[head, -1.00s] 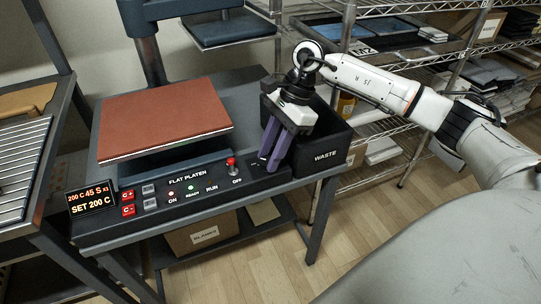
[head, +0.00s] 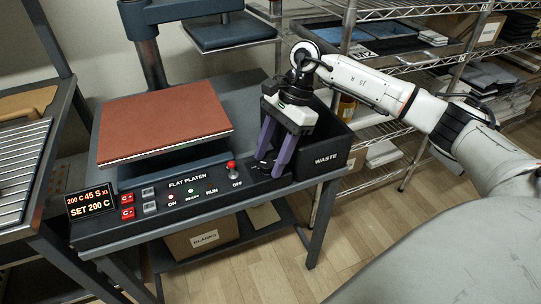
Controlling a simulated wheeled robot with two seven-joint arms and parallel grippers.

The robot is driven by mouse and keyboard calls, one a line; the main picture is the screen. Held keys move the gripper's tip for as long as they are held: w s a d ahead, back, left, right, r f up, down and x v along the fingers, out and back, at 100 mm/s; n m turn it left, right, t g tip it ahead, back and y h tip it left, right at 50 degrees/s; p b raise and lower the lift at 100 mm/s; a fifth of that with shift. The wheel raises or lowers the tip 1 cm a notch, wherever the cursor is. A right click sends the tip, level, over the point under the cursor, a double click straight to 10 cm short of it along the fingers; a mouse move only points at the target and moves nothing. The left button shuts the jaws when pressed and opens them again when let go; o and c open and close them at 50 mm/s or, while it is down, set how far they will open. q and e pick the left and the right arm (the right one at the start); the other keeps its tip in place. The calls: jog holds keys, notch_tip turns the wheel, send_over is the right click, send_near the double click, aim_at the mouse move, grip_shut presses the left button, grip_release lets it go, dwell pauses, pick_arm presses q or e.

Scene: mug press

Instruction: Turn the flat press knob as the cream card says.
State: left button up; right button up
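The flat press has a black front panel (head: 120,226) lettered FLAT PLATEN. A small red ball-topped knob (head: 232,166) stands on the panel above the OFF label, with RUN to its left. My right gripper (head: 270,168), with purple fingers, is just right of the red knob over the panel's right end. Its fingers are apart with nothing between them, and it does not visibly touch the knob. A dark display (head: 91,203) at the panel's left end shows 200 C 45 S in orange and SET 200 C. I see no cream card. My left gripper is not in view.
The red-brown platen (head: 165,120) lies behind the panel. A black WASTE bin (head: 325,160) stands close to the right of my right gripper. Red C+ and C- buttons (head: 127,205) sit beside the display. A wire rack (head: 22,165) is at left, and shelves (head: 400,60) at back right.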

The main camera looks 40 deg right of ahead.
jog(key=shift+r, duration=0.15)
jog(key=p+v, duration=0.1)
jog(key=v, duration=0.9)
jog(key=shift+s+d, duration=0.1)
dwell(0.3)
